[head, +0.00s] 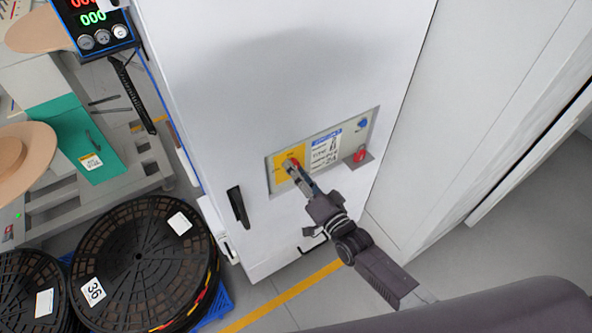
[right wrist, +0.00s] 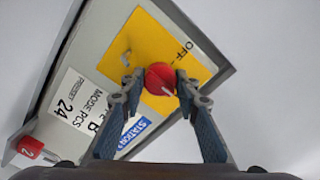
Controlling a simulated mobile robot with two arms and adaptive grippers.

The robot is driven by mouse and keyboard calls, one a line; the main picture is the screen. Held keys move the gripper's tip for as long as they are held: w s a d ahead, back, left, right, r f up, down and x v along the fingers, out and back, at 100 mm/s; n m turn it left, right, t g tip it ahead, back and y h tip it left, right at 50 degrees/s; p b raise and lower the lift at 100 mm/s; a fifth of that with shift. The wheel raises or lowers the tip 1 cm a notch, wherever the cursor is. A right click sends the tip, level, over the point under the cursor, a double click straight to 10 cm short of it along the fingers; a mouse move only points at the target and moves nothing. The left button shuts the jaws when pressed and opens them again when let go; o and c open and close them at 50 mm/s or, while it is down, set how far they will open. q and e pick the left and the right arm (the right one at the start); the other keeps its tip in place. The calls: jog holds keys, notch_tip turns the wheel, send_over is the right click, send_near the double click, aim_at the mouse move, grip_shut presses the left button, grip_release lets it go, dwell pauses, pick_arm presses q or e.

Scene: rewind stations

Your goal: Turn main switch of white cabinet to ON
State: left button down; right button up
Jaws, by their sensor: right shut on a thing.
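The white cabinet (head: 260,80) stands in the middle of the head view, with a grey switch panel (head: 358,127) on its front. The main switch is a red round knob (right wrist: 161,78) on a yellow plate (right wrist: 133,45); in the head view the plate (head: 281,173) is partly behind my gripper. The word OFF is readable on the plate in the right wrist view; no ON mark can be made out. My right gripper (right wrist: 156,87) has its two fingers on either side of the knob, shut on it. In the head view the right gripper (head: 293,166) reaches the panel from below right. My left gripper is not in view.
A red part (head: 360,155) and a blue button (head: 363,124) sit at the panel's right. A black door handle (head: 238,207) is left of the panel. Black reels (head: 140,265) stand on the floor at lower left. A white wall or cabinet (head: 480,100) is close on the right.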

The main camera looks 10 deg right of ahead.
jog(key=o, duration=1.2)
jog(key=shift+c, duration=0.2)
jog(key=shift+s+d+f, duration=0.1)
jog(key=shift+s, duration=0.15)
jog(key=v, duration=1.1)
jog(key=shift+s+d, duration=0.15)
jog(key=shift+s, duration=0.1)
